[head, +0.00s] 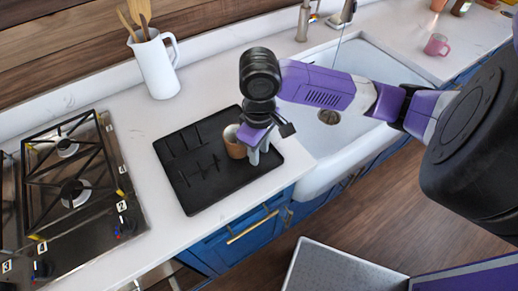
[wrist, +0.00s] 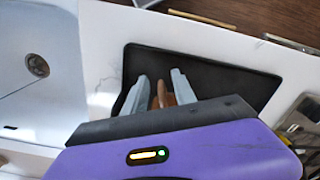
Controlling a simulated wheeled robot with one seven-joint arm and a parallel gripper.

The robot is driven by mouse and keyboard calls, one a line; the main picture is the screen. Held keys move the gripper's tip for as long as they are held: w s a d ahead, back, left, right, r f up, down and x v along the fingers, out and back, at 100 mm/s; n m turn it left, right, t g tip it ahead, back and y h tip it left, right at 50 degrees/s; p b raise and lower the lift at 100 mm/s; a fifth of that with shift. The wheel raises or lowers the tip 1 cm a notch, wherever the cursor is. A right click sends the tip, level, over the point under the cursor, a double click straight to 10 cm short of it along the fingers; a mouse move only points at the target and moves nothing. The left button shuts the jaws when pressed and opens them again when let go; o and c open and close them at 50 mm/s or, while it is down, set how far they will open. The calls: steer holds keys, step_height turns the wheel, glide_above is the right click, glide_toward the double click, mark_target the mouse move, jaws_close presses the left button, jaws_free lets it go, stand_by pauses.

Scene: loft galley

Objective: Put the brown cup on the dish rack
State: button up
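The brown cup (head: 235,142) is on or just over the right part of the black dish rack (head: 184,183). It looks upright. My gripper (head: 258,154) points down at the cup's right side, low over the rack. In the wrist view the two grey fingers of my gripper (wrist: 162,88) stand apart, with part of the brown cup (wrist: 161,98) showing between them. The gripper looks open. The dark rack (wrist: 225,83) lies beyond the fingers. The cup's base and any contact with the fingers are hidden.
A gas stove (head: 75,190) is left of the rack. A white pitcher with wooden utensils (head: 153,67) stands behind it. The white sink (head: 345,125) is to the right, with a pink mug (head: 436,45) on the far counter. Bare counter (head: 125,125) surrounds the rack.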

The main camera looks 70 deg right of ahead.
step_height(320, 180, up, 12)
steer(key=p, duration=0.2)
steer(key=shift+p, duration=0.3)
steer(key=shift+r, duration=0.1)
stand_by(0.5)
